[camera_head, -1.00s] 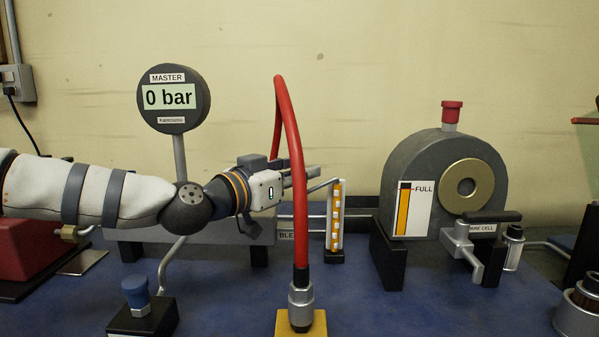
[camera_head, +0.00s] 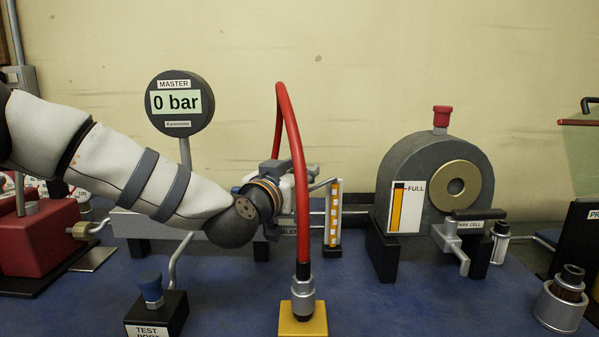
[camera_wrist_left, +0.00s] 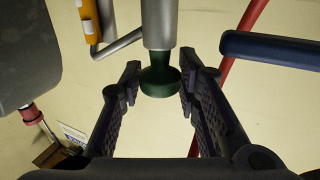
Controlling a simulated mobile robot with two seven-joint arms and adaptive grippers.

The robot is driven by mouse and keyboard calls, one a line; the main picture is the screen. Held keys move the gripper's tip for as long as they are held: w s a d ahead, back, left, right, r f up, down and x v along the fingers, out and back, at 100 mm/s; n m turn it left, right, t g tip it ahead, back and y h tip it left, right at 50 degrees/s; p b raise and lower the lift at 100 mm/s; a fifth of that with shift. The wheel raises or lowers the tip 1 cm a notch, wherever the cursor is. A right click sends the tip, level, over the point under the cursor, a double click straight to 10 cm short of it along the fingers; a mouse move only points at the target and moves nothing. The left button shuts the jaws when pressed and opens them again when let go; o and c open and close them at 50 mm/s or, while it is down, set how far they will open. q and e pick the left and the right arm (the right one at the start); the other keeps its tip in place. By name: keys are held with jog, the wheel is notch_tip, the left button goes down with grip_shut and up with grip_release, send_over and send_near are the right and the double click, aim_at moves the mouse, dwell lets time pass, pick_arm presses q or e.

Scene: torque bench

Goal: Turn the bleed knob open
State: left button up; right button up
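The bleed knob (camera_wrist_left: 160,80) is dark green and sits on the end of a grey metal cylinder in the left wrist view. My left gripper (camera_wrist_left: 160,62) is open, with one finger on each side of the knob. The fingers are close to the knob's sides; I see no clear grip on it. In the head view my left gripper (camera_head: 308,172) is partly behind the red hose, above the partly covered bleed label (camera_head: 289,231). The knob is hidden there. My right gripper is not in view.
The red hose (camera_head: 294,145) arches in front of my left gripper. An orange-and-white sight tube (camera_head: 334,215) stands just right of it. The master gauge (camera_head: 180,103) reads 0 bar. A grey round housing (camera_head: 405,170) marked FULL stands further right.

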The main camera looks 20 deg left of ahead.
pick_arm(q)
jog(key=shift+o, duration=0.7)
jog(key=s+a, duration=0.1)
jog(key=s, duration=1.1)
jog(key=shift+a, duration=0.25)
